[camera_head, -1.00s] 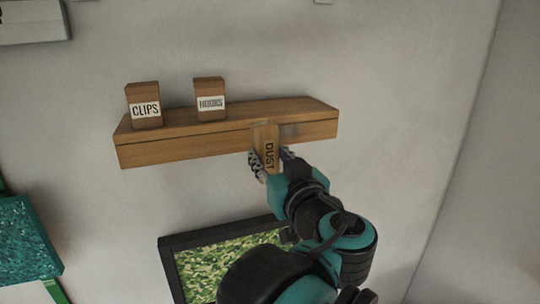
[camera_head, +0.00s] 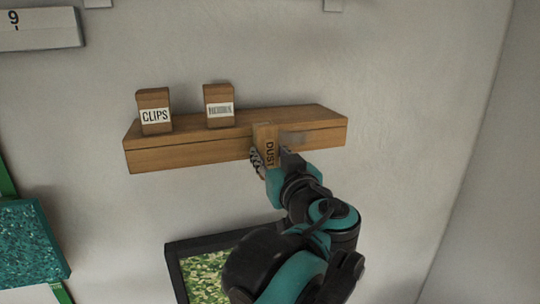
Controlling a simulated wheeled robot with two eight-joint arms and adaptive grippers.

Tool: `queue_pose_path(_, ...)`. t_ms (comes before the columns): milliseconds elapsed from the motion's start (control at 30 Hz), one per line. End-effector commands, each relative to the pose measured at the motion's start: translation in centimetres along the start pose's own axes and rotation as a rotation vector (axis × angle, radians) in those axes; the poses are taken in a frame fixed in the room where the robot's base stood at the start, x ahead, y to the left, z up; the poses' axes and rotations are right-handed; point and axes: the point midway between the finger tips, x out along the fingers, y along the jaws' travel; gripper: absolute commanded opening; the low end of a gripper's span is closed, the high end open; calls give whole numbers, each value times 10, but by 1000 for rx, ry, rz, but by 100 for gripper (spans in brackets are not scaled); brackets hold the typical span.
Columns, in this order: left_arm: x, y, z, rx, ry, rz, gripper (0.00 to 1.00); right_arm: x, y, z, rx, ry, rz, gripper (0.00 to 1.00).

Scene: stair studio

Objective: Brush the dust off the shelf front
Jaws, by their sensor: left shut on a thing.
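The wooden shelf (camera_head: 190,155) is fixed to the wall, its front face toward me. A grey dust patch (camera_head: 293,138) shows on the right part of the shelf front. Whether the brush touches the shelf I cannot tell. The brush's far side is hidden. My right gripper is not in view.
A CLIPS box (camera_head: 154,112) and a second labelled box (camera_head: 219,106) stand on the shelf's left half. A dark-framed picture (camera_head: 178,262) hangs below, partly behind my arm. A teal speckled panel (camera_head: 30,240) is at the left. The wall right of the shelf is clear.

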Motion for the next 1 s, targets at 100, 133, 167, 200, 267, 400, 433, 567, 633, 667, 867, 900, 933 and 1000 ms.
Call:
queue_pose_path(100, 0, 0, 0, 0, 0, 0, 14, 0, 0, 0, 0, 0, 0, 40)
queue_pose_path(133, 0, 0, 0, 0, 0, 0, 14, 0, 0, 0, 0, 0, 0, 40)
queue_pose_path(167, 0, 0, 0, 0, 0, 0, 14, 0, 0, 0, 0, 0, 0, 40)
queue_pose_path(200, 1, 0, 0, 0, 0, 0, 14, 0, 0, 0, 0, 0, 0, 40)
queue_pose_path(267, 2, 0, 0, 0, 0, 0, 14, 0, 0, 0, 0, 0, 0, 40)
queue_pose_path(400, 4, 0, 0, 0, 0, 0, 14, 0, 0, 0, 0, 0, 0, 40)
queue_pose_path(433, 5, 0, 0, 0, 0, 0, 14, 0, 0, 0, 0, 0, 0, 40)
queue_pose_path(567, 8, 0, 0, 0, 0, -1, 14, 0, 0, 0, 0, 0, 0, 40)
queue_pose_path(633, 9, 0, 0, 0, 0, -1, 14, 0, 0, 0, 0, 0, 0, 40)
queue_pose_path(667, 10, 0, 0, 0, 0, -1, 14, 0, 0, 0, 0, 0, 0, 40)
queue_pose_path(867, 13, 0, 0, 0, 0, -1, 14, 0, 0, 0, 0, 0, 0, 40)
queue_pose_path(900, 14, 0, 0, 0, 0, -1, 14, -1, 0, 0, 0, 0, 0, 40)
queue_pose_path(933, 15, 0, 0, 0, 0, 0, 14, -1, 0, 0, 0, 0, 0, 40)
queue_pose_path(1000, 16, 0, 0, 0, 0, 0, 14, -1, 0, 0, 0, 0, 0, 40)
